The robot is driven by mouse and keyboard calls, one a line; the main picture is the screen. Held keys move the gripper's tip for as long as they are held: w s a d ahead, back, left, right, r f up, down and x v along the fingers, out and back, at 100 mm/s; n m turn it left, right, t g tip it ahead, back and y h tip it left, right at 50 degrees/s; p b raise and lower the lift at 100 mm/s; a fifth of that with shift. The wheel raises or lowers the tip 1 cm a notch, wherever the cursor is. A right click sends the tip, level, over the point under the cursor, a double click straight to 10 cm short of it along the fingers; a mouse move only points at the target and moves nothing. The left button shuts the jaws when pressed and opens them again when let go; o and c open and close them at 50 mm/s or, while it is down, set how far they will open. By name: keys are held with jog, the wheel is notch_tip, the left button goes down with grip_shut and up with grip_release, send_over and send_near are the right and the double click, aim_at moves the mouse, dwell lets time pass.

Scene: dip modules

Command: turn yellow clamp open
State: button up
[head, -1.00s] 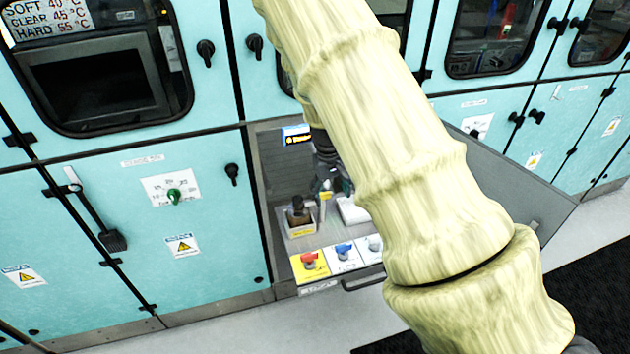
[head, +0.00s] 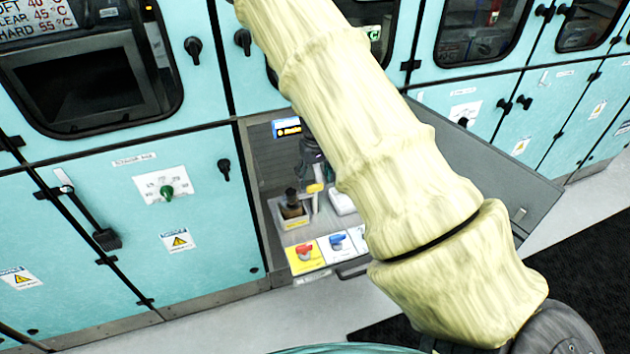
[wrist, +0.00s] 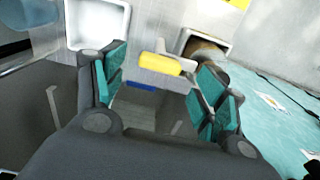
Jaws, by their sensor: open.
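The yellow clamp (wrist: 158,63) shows in the wrist view as a short yellow bar on a pale mount, lying between the tips of my gripper (wrist: 162,76). The gripper is open, with one teal-padded finger on each side, and it does not hold the clamp. Whether a pad touches it I cannot tell. In the head view the clamp (head: 315,188) is a small yellow spot inside the open drawer, just below the dark end of my arm. My pale arm covers much of the drawer there, and the fingers are not clear.
A bin with a brown bottle (head: 292,209) stands left of the clamp and a white tray (head: 341,201) right of it. Red (head: 305,252) and blue (head: 337,241) knobs sit at the drawer front.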

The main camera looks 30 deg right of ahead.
jog(key=shift+f+p, duration=0.3)
jog(key=shift+f, duration=1.15)
jog(key=c, duration=1)
